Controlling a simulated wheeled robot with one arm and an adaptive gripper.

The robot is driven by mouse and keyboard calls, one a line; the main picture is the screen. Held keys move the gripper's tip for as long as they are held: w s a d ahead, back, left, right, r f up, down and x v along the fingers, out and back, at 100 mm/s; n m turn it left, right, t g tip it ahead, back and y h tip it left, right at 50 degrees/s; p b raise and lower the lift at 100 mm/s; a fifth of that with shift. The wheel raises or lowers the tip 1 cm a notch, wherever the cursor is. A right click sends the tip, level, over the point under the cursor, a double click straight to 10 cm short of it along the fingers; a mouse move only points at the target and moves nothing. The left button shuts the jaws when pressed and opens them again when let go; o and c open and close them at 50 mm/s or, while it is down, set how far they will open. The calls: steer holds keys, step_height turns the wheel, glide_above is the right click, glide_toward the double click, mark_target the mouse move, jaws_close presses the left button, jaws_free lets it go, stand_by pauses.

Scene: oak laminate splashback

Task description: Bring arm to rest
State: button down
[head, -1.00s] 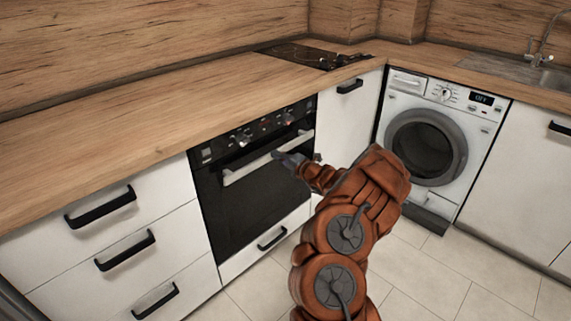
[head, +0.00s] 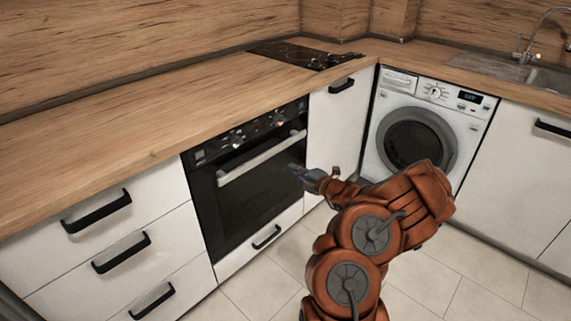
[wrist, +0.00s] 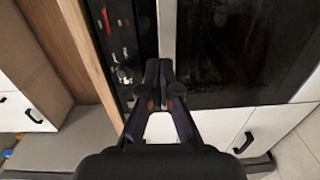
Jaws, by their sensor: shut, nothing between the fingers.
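My orange arm reaches up from the bottom of the head view, in front of the oven (head: 245,188). My gripper (head: 294,170) is at its end, in front of the right part of the dark oven door and below the silver oven handle (head: 262,158). In the wrist view my gripper (wrist: 160,68) shows with its fingertips together and nothing held. The silver oven handle (wrist: 167,28) runs just beyond the fingertips there. The gripper seems apart from the door, but the exact gap cannot be told.
White drawers with black handles (head: 97,210) are left of the oven. A washing machine (head: 425,125) stands in the corner beside a white cabinet. The wooden worktop (head: 130,108) holds a black hob (head: 305,55) and a sink (head: 548,80). The tiled floor (head: 455,255) is clear.

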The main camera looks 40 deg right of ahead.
steer(key=shift+s+d, duration=0.2)
steer(key=shift+s, duration=1.05)
